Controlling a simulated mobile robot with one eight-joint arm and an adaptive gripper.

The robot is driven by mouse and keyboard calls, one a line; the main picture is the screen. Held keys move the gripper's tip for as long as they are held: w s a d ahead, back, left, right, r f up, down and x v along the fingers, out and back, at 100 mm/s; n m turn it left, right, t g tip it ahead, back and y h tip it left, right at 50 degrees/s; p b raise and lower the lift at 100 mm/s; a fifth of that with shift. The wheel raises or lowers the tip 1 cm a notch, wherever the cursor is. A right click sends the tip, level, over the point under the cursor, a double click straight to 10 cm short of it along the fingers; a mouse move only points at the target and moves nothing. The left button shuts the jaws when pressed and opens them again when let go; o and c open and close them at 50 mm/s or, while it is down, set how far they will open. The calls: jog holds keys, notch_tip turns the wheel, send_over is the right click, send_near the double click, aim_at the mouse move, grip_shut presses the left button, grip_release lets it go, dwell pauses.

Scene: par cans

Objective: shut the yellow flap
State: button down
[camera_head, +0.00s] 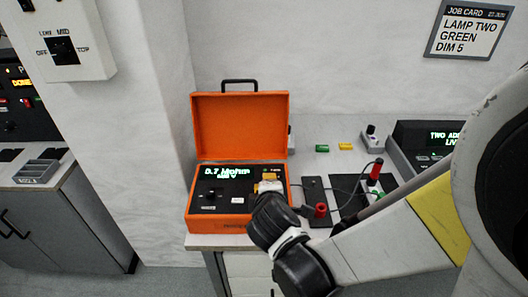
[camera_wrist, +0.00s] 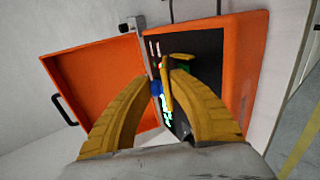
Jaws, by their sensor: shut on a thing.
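The yellow flap (camera_wrist: 167,84) shows in the wrist view as a thin strip standing up from the dark panel of an orange case. My gripper (camera_wrist: 162,82), with its curved yellow fingers, has the flap between its fingertips and is shut on it. A small blue part (camera_wrist: 156,88) lies beside the flap near the left fingertip. In the head view my gripper (camera_head: 268,186) is over the right part of the panel and hides most of the flap there. The orange case (camera_head: 196,222) stands on the bench with its lid (camera_head: 240,125) open.
The panel (camera_head: 212,192) carries a lit green display and a knob. A black block with a red plug (camera_head: 321,210) and cables lie right of the case. Green (camera_head: 322,148) and yellow (camera_head: 345,146) pieces lie behind. Another device (camera_head: 425,140) stands at right.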

dwell(0.8)
jog(key=c, duration=1.4)
grip_release()
jog(key=v, duration=1.2)
jog(key=shift+s+f, duration=0.1)
jog(key=shift+f, duration=0.05)
jog(key=s+d+m+g, duration=0.1)
jog(key=s+d+m, duration=0.1)
jog(key=d+m, duration=0.3)
jog(key=s+d+m+g, duration=0.2)
jog(key=d+m, duration=0.3)
jog(key=m, duration=0.1)
jog(key=s+d+m+g, duration=0.1)
jog(key=s+d+m, duration=0.1)
jog(key=d+m, duration=0.3)
jog(key=shift+d+r+m+g, duration=0.15)
jog(key=shift+r+m+g, duration=0.2)
jog(key=shift+m, duration=0.45)
